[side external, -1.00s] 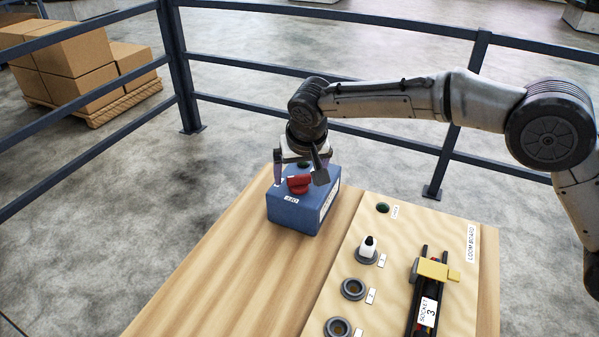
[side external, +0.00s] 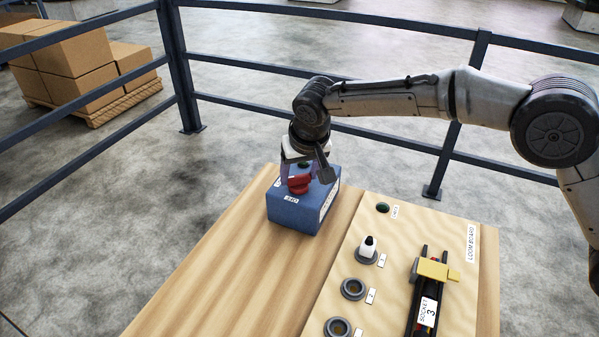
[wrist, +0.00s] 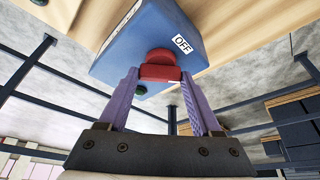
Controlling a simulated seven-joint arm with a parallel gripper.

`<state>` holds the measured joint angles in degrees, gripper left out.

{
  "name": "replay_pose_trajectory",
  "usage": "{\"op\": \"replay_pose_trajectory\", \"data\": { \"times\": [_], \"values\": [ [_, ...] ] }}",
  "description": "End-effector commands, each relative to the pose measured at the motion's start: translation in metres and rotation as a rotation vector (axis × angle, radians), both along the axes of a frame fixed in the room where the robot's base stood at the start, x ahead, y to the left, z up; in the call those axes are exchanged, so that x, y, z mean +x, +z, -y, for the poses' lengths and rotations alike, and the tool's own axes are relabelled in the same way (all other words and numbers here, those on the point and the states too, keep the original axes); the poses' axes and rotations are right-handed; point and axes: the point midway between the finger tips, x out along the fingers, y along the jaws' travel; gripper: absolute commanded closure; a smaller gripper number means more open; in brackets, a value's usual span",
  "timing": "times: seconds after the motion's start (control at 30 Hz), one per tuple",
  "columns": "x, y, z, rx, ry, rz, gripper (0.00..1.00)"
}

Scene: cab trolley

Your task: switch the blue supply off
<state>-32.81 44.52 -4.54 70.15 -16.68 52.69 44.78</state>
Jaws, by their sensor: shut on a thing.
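The blue supply (side external: 297,214) is a blue box on the wooden table, with a red knob (side external: 299,185) on its top. In the wrist view the blue supply (wrist: 150,40) carries a white label reading OFF (wrist: 182,43). My gripper (side external: 301,180) is down over the top of the box. In the wrist view my gripper (wrist: 160,78) has its purple fingers on either side of the red knob (wrist: 161,66), shut on it. A green button or lamp (wrist: 141,90) shows on the box just beyond the knob. Part of the knob is hidden by the fingers in the side view.
The loom board (side external: 462,290) lies right of the box, with round sockets, a white-tipped plug (side external: 369,246) and a yellow piece (side external: 437,269) on a black holder. Blue railings (side external: 180,70) stand behind the table. The table's front left is clear.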

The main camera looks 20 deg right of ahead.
Motion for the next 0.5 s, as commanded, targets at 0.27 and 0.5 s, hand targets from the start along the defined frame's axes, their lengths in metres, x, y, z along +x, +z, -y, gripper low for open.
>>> {"op": "replay_pose_trajectory", "data": {
  "times": [0.27, 0.5],
  "values": [
    [0.0002, 0.0011, 0.0021, 0.002, 0.207, 0.001, 0.90],
    [0.0008, 0.0012, 0.0036, 0.004, 0.430, 0.001, 0.90]
  ]
}}
